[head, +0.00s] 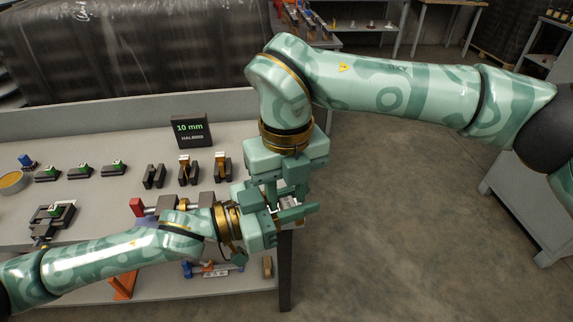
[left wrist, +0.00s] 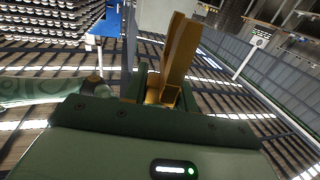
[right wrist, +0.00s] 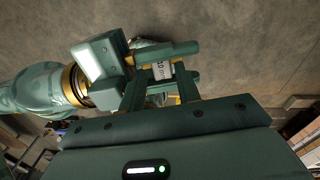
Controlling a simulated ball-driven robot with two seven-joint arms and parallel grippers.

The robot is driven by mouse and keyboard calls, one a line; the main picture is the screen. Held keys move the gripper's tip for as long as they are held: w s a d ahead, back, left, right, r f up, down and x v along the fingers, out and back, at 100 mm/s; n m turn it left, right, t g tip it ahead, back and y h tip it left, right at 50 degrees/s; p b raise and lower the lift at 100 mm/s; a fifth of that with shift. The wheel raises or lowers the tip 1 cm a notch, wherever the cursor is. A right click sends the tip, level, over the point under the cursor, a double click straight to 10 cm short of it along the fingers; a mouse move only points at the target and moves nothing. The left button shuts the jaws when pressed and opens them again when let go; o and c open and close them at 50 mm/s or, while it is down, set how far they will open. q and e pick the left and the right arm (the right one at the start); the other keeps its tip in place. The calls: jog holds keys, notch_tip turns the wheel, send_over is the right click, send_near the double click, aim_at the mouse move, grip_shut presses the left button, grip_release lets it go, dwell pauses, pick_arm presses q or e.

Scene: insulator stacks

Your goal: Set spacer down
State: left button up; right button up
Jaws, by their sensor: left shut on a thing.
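My left gripper (head: 288,213) reaches in from the left and is shut on the spacer (head: 291,205), a small pale block held above the table's right end. In the right wrist view the spacer (right wrist: 162,70) shows a white face with dark print, perhaps "10 mm". A brass-coloured upright piece (left wrist: 179,55) stands before the palm in the left wrist view; I cannot tell what it belongs to. My right gripper (head: 281,198) points down just above the left one. Its fingers (right wrist: 160,92) flank the spacer in the right wrist view; whether they touch it is unclear.
The grey table (head: 90,215) holds a black "10 mm" sign (head: 191,131), with several dark holders, some carrying brass pieces (head: 185,165), in front. A red-ended fixture (head: 137,207) is partly behind my left arm. A lower shelf holds tools. Open floor (head: 410,220) lies to the right.

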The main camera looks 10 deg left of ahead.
jog(key=shift+f, duration=0.7)
grip_shut()
pick_arm(q)
jog(key=o, duration=1.1)
